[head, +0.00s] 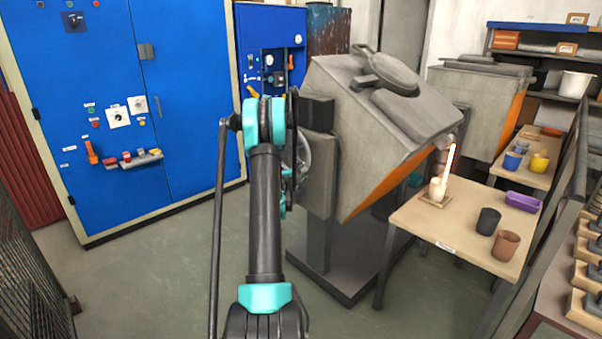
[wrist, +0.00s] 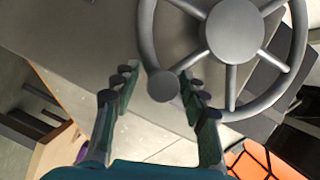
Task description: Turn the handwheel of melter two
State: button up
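The near melter (head: 370,130), a grey box with an orange lower face, is tilted on its stand in the head view. Its number is not readable. Its handwheel (head: 304,150) is on its left side, mostly hidden by my arm. In the wrist view the grey spoked handwheel (wrist: 234,30) is close, with a round knob (wrist: 163,86) on its rim. My gripper (wrist: 158,82) is open, a finger to each side of the knob. The left finger is clear of it; the right is very close, contact unclear. A bright stream falls from the melter's spout to a pale shell (head: 437,189).
A wooden table (head: 425,222) right of the melter holds a black cup (head: 488,221), a brown cup (head: 506,245) and a purple tray (head: 522,202). A second melter (head: 475,100) stands behind. Blue cabinets (head: 110,60) line the left. Floor between is clear.

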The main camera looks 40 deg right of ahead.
jog(key=shift+s+a+r, duration=0.1)
jog(key=shift+a, duration=0.4)
jog(key=v, duration=1.1)
jog(key=shift+s, duration=0.15)
